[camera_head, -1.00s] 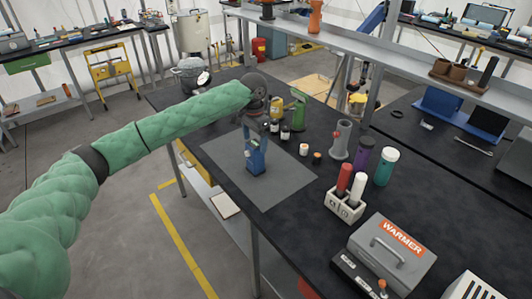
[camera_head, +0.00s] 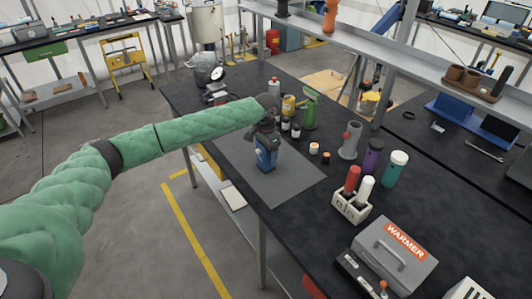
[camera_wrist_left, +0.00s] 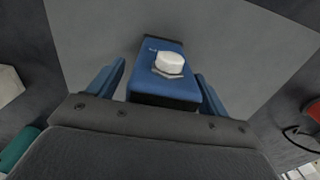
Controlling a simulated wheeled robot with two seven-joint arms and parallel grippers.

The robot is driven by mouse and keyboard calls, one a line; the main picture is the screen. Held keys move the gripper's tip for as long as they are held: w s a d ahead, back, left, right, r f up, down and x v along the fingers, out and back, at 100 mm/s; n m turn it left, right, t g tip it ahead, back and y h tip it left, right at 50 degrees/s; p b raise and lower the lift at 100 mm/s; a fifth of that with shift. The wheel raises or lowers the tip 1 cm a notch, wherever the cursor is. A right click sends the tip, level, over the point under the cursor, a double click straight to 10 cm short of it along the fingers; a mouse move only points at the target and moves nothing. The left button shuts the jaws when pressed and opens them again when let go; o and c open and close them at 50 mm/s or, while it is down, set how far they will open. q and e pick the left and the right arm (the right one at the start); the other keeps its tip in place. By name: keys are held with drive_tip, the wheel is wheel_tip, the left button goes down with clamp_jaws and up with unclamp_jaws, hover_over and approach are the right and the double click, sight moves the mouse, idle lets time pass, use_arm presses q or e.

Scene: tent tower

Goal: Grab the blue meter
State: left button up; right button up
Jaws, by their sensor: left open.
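The blue meter (camera_head: 266,158) stands upright on the grey mat (camera_head: 290,188) on the black table. In the left wrist view the meter (camera_wrist_left: 180,82) shows its blue face with a white knob, between two blue fingers. My left gripper (camera_head: 266,134), at the end of the green-sleeved arm, is right over the top of the meter. Its fingers (camera_wrist_left: 160,88) are open, one on each side of the meter, with gaps visible. The meter's lower part is partly hidden in the wrist view. My right gripper is not in view.
Small bottles (camera_head: 296,130) and a green spray bottle (camera_head: 310,112) stand just behind the mat. To the right are a grey holder (camera_head: 350,141), purple (camera_head: 372,156) and teal (camera_head: 394,169) bottles, a white marker rack (camera_head: 350,206) and a warmer (camera_head: 395,255). The front mat area is clear.

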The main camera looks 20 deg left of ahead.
use_arm(q)
drive_tip(key=shift+f, duration=0.4)
drive_tip(key=c, duration=1.2)
drive_tip(key=shift+c, duration=0.2)
drive_tip(key=shift+r, duration=0.15)
